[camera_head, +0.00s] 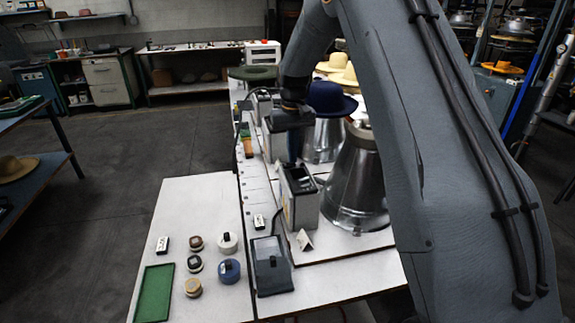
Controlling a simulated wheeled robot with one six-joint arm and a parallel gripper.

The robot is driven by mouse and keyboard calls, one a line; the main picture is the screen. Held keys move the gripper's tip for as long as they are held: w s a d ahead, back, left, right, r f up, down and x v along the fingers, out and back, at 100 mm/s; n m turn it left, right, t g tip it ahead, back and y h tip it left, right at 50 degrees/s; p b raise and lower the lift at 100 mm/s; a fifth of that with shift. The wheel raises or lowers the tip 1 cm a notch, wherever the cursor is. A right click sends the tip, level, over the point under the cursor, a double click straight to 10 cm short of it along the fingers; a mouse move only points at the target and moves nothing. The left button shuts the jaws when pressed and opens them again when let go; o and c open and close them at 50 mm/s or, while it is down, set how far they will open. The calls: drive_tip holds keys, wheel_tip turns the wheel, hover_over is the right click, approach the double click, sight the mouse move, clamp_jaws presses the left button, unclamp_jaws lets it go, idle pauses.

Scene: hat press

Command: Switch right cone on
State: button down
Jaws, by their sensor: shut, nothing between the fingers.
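A bare metal cone (355,190) stands on the right side of the white bench, partly hidden by my arm. A grey control box (301,208) with a dark recessed top stands just left of it. My gripper (291,160) points down at the back edge of this box's top. It is shut and holds nothing. Whether the fingertips touch the box, I cannot tell. The switch itself is too small or hidden to make out. Another metal cone (322,143) behind carries a dark blue hat (330,99).
Another control box (272,143) stands behind the near one. A dark tray-like device (271,266) lies in front. The white side table (190,203) holds several small round pots and a green mat (155,293). Yellow hats (343,75) sit farther back.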

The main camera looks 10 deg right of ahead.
drive_tip(key=shift+f, duration=0.4)
drive_tip(key=shift+r, duration=0.1)
wheel_tip(320, 180, up, 7)
drive_tip(key=p, duration=0.3)
idle(0.8)
